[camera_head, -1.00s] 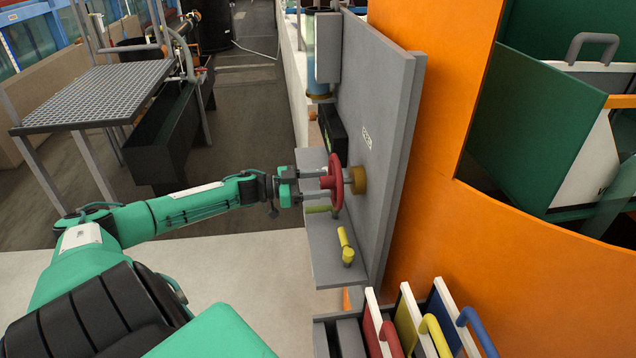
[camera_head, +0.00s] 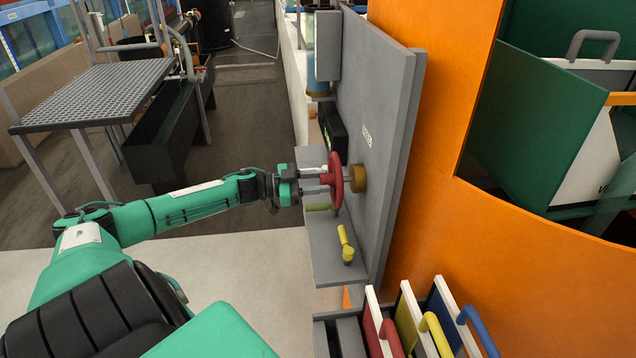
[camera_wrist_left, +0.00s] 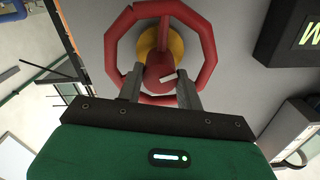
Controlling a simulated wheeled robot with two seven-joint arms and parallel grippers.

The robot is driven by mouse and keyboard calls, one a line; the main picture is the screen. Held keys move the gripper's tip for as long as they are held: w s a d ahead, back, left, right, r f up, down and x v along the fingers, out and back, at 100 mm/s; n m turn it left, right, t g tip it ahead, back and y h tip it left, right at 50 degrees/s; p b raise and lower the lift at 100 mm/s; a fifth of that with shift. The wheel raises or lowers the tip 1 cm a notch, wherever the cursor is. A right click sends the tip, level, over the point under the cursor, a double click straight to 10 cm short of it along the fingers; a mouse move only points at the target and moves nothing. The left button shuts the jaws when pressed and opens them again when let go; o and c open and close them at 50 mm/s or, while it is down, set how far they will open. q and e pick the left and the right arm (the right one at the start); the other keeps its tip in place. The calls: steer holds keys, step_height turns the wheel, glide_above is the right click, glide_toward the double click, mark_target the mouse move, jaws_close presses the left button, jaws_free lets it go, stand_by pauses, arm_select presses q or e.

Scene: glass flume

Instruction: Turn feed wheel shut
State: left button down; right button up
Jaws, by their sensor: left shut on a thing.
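The red feed wheel (camera_head: 337,187) stands on a brass-coloured hub (camera_head: 358,178) on the grey upright panel (camera_head: 385,120). My left gripper (camera_head: 325,182) reaches it from the left and is shut on the wheel's middle. In the left wrist view the wheel (camera_wrist_left: 112,45) shows as a red many-sided rim, with the left gripper's fingers (camera_wrist_left: 158,85) on either side of its red centre. A small pale pointer mark lies on that centre. My right gripper is not in view.
A dark display box (camera_head: 333,135) is fixed above. An orange wall (camera_head: 440,220) stands right of the panel. Red, yellow and blue handled plates (camera_head: 410,325) stand at the bottom right.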

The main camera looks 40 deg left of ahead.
arm_select(q)
steer(key=m+b, duration=0.3)
steer(key=m, duration=0.2)
steer(key=m+b, duration=0.3)
steer(key=m, duration=0.3)
steer(key=m+b, duration=0.3)
steer(key=m, duration=0.3)
steer(key=shift+f+b, duration=0.3)
steer(key=shift+b, duration=0.1)
steer(key=m+b, duration=0.4)
steer(key=shift+m, duration=0.3)
steer(key=shift+r+b, duration=0.1)
steer(key=shift+b, duration=0.25)
steer(key=shift+m, duration=0.3)
steer(key=c, duration=0.9)
jaws_free()
steer(key=shift+r, duration=0.1)
steer(key=shift+c, duration=0.2)
